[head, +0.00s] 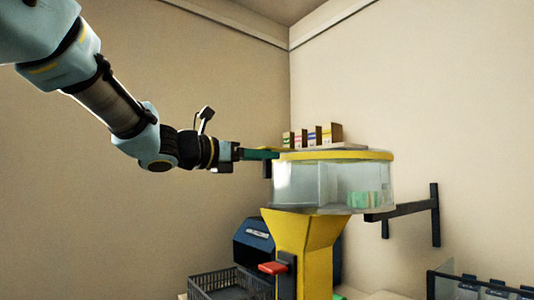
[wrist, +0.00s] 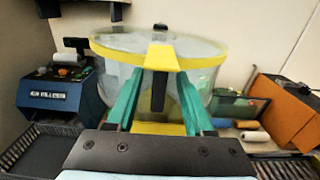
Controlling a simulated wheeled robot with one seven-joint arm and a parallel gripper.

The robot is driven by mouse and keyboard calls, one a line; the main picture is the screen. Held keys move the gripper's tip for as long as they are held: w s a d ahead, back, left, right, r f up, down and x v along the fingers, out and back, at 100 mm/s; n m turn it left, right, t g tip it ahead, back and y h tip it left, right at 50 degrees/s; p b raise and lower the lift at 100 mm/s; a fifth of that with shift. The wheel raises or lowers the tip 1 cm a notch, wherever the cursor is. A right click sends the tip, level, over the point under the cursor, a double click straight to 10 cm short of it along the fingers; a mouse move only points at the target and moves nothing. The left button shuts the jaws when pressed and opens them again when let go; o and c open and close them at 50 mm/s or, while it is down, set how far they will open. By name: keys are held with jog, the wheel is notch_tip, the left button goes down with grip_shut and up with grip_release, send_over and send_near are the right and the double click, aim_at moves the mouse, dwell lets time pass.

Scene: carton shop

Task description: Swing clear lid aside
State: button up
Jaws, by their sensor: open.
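A clear round drum (head: 325,183) with a yellow-rimmed lid (head: 335,155) sits on a yellow pedestal (head: 303,240). The lid lies level on the drum. In the wrist view the clear lid (wrist: 115,42) has a yellow tab (wrist: 160,58) at its near edge, and a dark upright bar (wrist: 158,92) shows below the tab. My gripper (head: 272,154) reaches the lid's left edge at rim height. In the wrist view my gripper (wrist: 160,78) is open, its teal fingers on either side of the dark bar. I cannot tell whether either finger touches it.
Several small cartons (head: 310,136) stand above the lid. A black wall bracket (head: 408,210) is at the right. A blue machine (wrist: 60,95), a dark basket (head: 228,283), an orange box (wrist: 285,112) and several rolls (wrist: 250,130) surround the pedestal.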

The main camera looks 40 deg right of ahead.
jog(key=shift+d, duration=0.9)
jog(key=shift+c, duration=0.3)
grip_shut()
dwell(0.5)
